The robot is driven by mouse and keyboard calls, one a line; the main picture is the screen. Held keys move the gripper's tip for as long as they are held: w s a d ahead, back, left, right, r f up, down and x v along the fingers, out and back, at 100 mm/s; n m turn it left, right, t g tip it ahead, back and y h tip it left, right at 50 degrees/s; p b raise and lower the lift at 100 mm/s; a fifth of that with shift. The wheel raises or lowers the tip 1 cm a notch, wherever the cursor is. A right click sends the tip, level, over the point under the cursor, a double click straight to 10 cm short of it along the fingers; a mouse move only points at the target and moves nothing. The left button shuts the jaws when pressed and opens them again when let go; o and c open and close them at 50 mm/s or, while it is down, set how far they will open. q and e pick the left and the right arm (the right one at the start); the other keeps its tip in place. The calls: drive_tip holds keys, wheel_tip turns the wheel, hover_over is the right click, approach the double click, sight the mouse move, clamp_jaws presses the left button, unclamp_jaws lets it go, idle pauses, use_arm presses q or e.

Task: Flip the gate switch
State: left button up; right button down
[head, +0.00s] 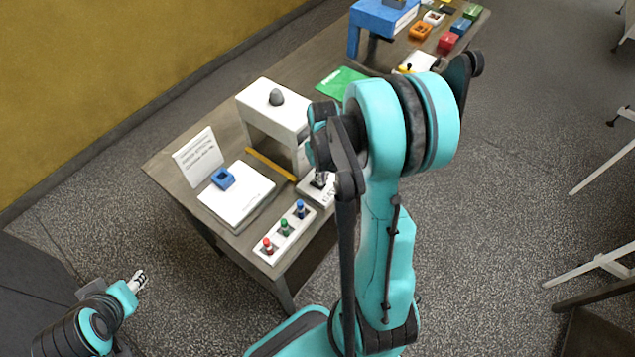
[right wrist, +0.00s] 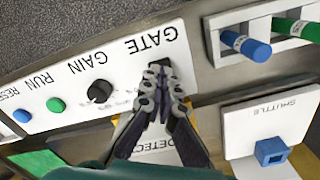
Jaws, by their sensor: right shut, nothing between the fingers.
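The white control panel (right wrist: 75,65) is lettered GATE, GAIN, RUN and RESET, upside down in the right wrist view. In the head view the panel (head: 309,190) lies near the table's front edge, partly hidden by my right arm. My right gripper (right wrist: 159,88) is shut and empty, its tips at the panel beside the word GATE. A small dark part at the tips looks like the gate switch (right wrist: 161,63); its position and whether I touch it are unclear. In the head view my right gripper (head: 320,180) points down. My left gripper (head: 138,280) is off the table, too small to read.
A white rack (head: 274,243) with red, green and blue pegs stands beside the panel. A white machine housing (head: 270,118) with a yellow bar stands behind. A blue block (head: 223,178) sits on a white plate (head: 243,200). Coloured blocks lie at the table's far end.

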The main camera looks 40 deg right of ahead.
drive_tip(key=shift+f+b, duration=1)
drive_tip(key=shift+f, duration=0.05)
idle(0.9)
drive_tip(key=shift+r, duration=0.15)
drive_tip(key=shift+r+p, duration=2.6)
drive_tip(key=shift+r, duration=0.85)
